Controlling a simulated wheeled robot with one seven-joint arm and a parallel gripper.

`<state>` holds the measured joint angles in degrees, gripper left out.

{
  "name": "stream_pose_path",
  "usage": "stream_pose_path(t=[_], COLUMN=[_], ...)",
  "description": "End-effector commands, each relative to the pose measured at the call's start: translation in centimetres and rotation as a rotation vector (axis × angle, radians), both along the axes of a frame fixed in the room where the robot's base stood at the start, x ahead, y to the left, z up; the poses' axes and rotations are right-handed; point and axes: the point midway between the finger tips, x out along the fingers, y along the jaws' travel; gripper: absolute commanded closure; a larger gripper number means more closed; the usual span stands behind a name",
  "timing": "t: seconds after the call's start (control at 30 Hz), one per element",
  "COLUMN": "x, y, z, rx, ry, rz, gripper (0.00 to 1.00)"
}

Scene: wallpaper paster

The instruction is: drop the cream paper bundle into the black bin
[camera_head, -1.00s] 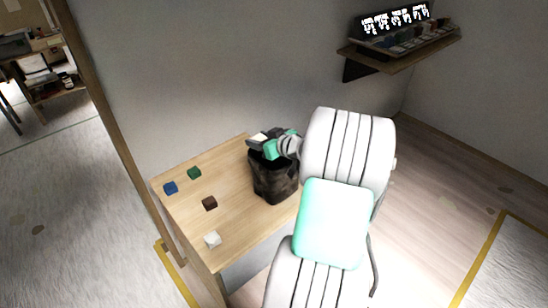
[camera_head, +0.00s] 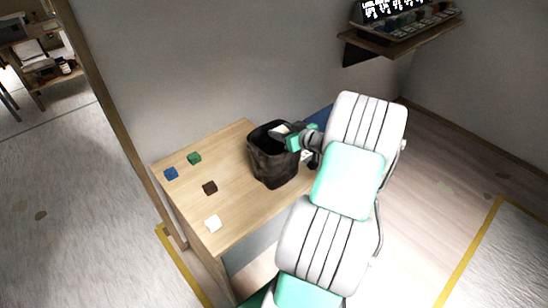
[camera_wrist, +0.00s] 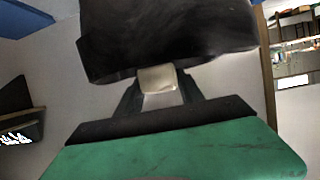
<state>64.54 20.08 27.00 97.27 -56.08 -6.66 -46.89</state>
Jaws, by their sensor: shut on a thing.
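The black bin (camera_head: 272,165) stands upright on the wooden table, its dark opening facing up. My gripper (camera_head: 288,136) is at the right part of the bin's mouth, at about rim height. It is shut on the cream paper bundle (camera_head: 279,129), a small pale piece at the fingertips. In the wrist view the cream bundle (camera_wrist: 158,79) sits between the two fingers of my gripper (camera_wrist: 157,88), close against the dark bin (camera_wrist: 165,35). I cannot tell whether the bundle is inside the rim. The bin's inside is mostly hidden.
On the table (camera_head: 232,205) lie a blue block (camera_head: 171,173), a green block (camera_head: 194,158), a brown block (camera_head: 209,188) and a white block (camera_head: 212,223). A wall shelf (camera_head: 395,42) is at upper right. A wall stands behind the table.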

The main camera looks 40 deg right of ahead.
Motion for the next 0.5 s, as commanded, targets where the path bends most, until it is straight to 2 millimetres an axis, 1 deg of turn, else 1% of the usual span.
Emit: stream_pose_path(t=[0.07,0.1,0.37,0.5], x=[0.01,0.01,0.01,0.01], y=[0.01,0.01,0.03,0.03], z=[0.05,0.05,0.06,0.06], rx=[0.000,0.000,0.000,0.000], ry=[0.000,0.000,0.000,0.000], rz=[0.000,0.000,0.000,0.000], gripper=[0.93,0.52,0.31,0.30])
